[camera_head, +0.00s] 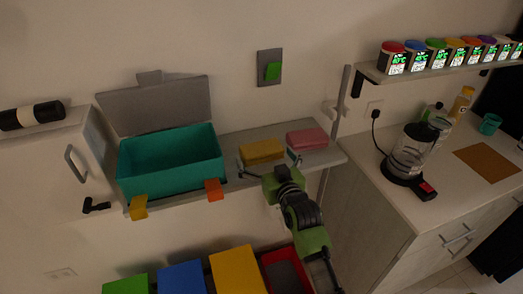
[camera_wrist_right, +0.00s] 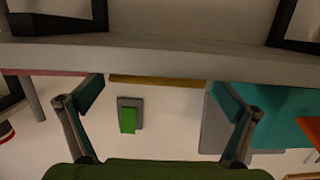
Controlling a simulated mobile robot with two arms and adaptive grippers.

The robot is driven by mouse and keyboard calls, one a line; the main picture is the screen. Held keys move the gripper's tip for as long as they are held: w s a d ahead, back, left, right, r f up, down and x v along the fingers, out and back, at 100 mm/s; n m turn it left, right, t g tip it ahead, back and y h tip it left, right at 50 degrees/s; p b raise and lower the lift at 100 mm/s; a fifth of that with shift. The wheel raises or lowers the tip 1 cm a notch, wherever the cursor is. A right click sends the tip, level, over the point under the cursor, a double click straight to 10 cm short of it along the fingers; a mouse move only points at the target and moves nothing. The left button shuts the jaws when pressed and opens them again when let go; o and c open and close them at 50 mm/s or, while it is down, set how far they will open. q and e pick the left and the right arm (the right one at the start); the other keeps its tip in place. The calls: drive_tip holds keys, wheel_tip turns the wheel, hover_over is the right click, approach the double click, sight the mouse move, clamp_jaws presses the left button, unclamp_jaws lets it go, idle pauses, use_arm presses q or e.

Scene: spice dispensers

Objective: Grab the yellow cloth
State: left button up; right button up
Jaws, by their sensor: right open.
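The yellow cloth (camera_head: 261,150) lies folded on a narrow wall shelf, between a teal box and a pink cloth. My right gripper (camera_head: 269,166) is at the shelf's front edge, just in front of the yellow cloth. Its fingers are spread wide with nothing between them. In the right wrist view, which looks upside down, the open right gripper (camera_wrist_right: 160,98) faces the shelf edge, and only a thin strip of the yellow cloth (camera_wrist_right: 160,81) shows between the fingers. I cannot tell whether they touch it. My left gripper is not in view.
The teal box (camera_head: 170,178) with its grey lid raised stands left of the cloth. The pink cloth (camera_head: 307,139) lies to the right, near a grey post (camera_head: 341,103). Coloured bins (camera_head: 238,270) stand below the shelf. A coffee maker (camera_head: 408,160) is on the right counter.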

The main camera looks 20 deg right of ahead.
sight(261, 148)
drive_tip(key=w, duration=0.2)
drive_tip(key=w+p, duration=0.1)
drive_tip(key=w, duration=0.1)
drive_tip(key=shift+f, duration=0.25)
drive_tip(key=c, duration=0.9)
drive_tip(key=shift+r, duration=0.1)
